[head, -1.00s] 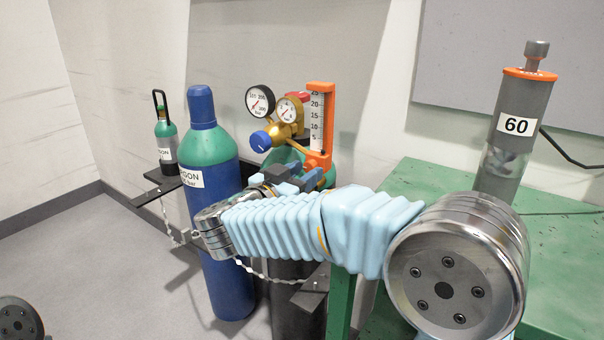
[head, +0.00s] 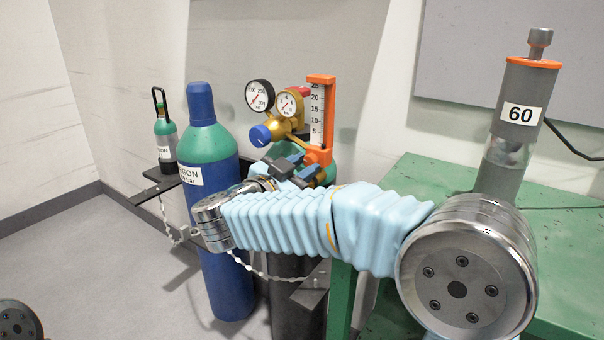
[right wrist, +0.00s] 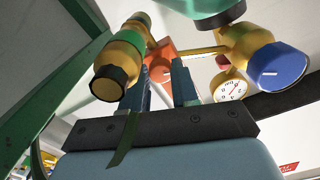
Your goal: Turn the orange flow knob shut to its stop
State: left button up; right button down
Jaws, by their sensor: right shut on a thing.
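The orange flowmeter (head: 330,110) with its white scale stands upright beside the brass regulator. In the head view its lower end meets my right gripper (head: 293,170). The orange flow knob (right wrist: 160,62) shows in the right wrist view between the tips of my right gripper (right wrist: 161,75). The gripper is shut on the knob, its fingers on either side. The knob is partly hidden by the fingers, and I cannot tell its angle. My left gripper does not show.
A blue cylinder (head: 222,240) with a green shoulder stands left. A chain (head: 265,275) hangs below my forearm. A green bench (head: 410,175) is at right.

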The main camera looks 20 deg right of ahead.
jog(key=shift+m+b, duration=0.95)
jog(key=shift+m, duration=0.65)
jog(key=c, duration=0.8)
grip_release()
jog(key=shift+c, duration=0.2)
jog(key=shift+a, duration=0.1)
jog(key=b+v, duration=0.1)
jog(key=v, duration=1.2)
jog(key=shift+s+a, duration=0.25)
